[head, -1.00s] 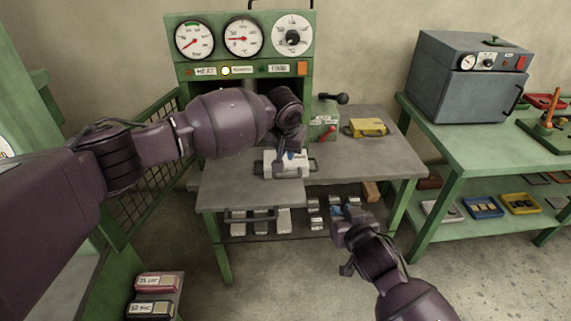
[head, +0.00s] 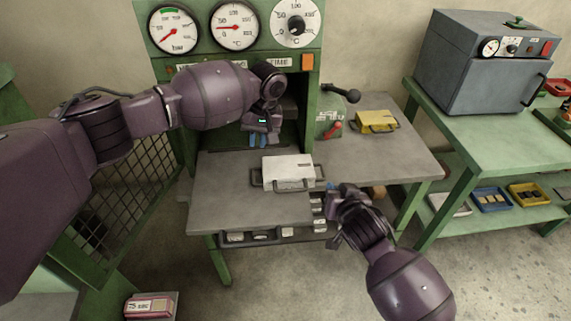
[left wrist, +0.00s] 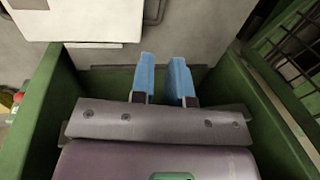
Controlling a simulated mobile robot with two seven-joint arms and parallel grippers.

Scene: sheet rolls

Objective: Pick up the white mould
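The white mould (head: 288,171) lies on the grey bench in front of the green press, with a dark handle at each side. It also shows in the left wrist view (left wrist: 80,22) at the top left, partly cut off. My left gripper (head: 258,140) is above and behind the mould, in front of the press opening. Its two blue fingers (left wrist: 163,80) are parted with nothing between them. My right gripper (head: 338,195) is low at the bench's front edge, right of the mould and apart from it. Its fingers are too hidden to tell their opening.
The green press (head: 235,50) with dials stands behind the bench (head: 235,205). A yellow mould (head: 376,121) lies on the bench to the right, beside a lever box (head: 330,122). A mesh guard (head: 135,180) is at left. A grey oven (head: 485,62) stands on the right table.

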